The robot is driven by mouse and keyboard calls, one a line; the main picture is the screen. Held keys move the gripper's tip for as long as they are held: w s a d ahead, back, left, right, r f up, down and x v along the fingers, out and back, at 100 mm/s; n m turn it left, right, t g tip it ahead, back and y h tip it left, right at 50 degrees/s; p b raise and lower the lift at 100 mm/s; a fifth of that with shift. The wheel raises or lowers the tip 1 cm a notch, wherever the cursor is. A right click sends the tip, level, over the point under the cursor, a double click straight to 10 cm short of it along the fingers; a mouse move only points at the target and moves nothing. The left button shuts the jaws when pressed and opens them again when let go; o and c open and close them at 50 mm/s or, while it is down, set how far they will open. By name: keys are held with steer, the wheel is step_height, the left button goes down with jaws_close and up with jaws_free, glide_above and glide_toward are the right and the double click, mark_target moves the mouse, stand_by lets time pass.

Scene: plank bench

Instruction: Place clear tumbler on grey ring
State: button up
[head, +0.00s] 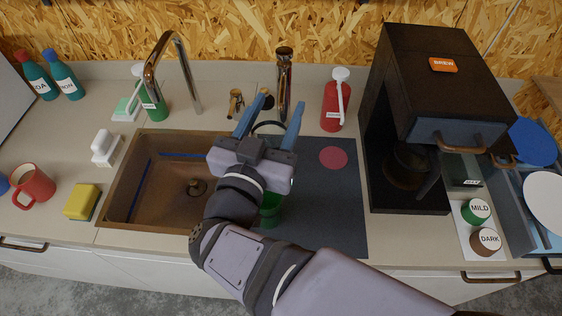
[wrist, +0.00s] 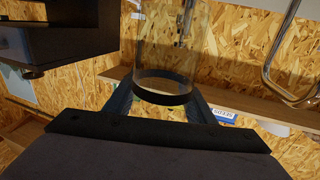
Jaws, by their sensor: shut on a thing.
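My gripper (head: 270,118) is above the back of the dark mat, its two blue fingers pointing toward the wall. It is shut on the clear tumbler (wrist: 165,55), a see-through cylinder with a dark band at one end. In the wrist view the tumbler sits between the fingers (wrist: 162,98). In the head view only a dark curved rim of the tumbler (head: 268,125) shows faintly between the fingers. I cannot make out a grey ring in either view; my arm covers part of the mat.
The brown sink (head: 160,190) is left. The coffee machine (head: 440,75) is right.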

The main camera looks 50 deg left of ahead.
steer(key=s+a+f+b, duration=0.1)
steer(key=a+f+b, duration=0.6)
steer(key=a+f, duration=0.4)
steer(key=w+a+f+m+t+h+b, duration=0.2)
steer(key=w+a+m+h+b, duration=0.1)
steer(key=w+h, duration=0.25)
steer(key=w+d+m+h+p, duration=0.1)
steer(key=w+d+m+h, duration=0.3)
steer(key=w+d+h, duration=0.1)
steer(key=shift+w+d+t, duration=0.3)
steer(key=shift+w+d, duration=0.3)
steer(key=shift+d, duration=0.2)
steer(key=shift+w+d+f+m+h, duration=0.2)
steer(key=shift+d+m+h, duration=0.3)
steer(key=shift+h, duration=0.25)
steer(key=shift+c, duration=0.2)
steer(key=shift+f+p, duration=0.55)
steer(key=shift+f, duration=1.95)
steer(key=shift+f, duration=0.15)
steer(key=o, duration=1.1)
